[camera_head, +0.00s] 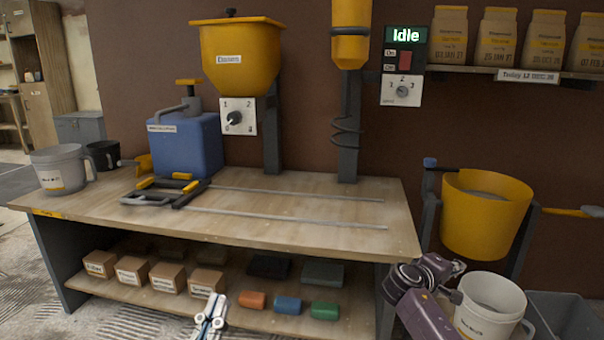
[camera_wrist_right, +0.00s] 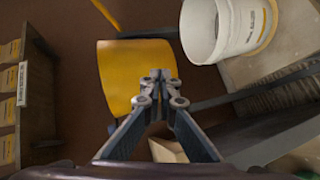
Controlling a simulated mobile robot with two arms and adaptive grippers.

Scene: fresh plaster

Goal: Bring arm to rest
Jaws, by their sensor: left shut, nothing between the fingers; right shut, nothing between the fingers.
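My left gripper (camera_head: 212,312) shows at the bottom of the head view, in front of the workbench's lower shelf. Its pale fingers are together with nothing between them. My right arm comes in at the lower right of the head view, beside the white bucket (camera_head: 490,305) and below the yellow tub (camera_head: 487,212). Its fingertips are hard to make out there. In the right wrist view, my right gripper (camera_wrist_right: 160,76) is shut and empty, its fingertips in front of the yellow tub (camera_wrist_right: 125,75). The white bucket (camera_wrist_right: 240,28) is at the upper right there.
The workbench (camera_head: 310,215) carries a blue container (camera_head: 186,150), a grey bucket (camera_head: 60,170), a dark frame and two thin rods. Boxes and coloured blocks lie on its lower shelf. A dispenser (camera_head: 237,60) stands behind. The sign (camera_head: 406,36) reads "Idle". A grey bin (camera_head: 565,315) stands right.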

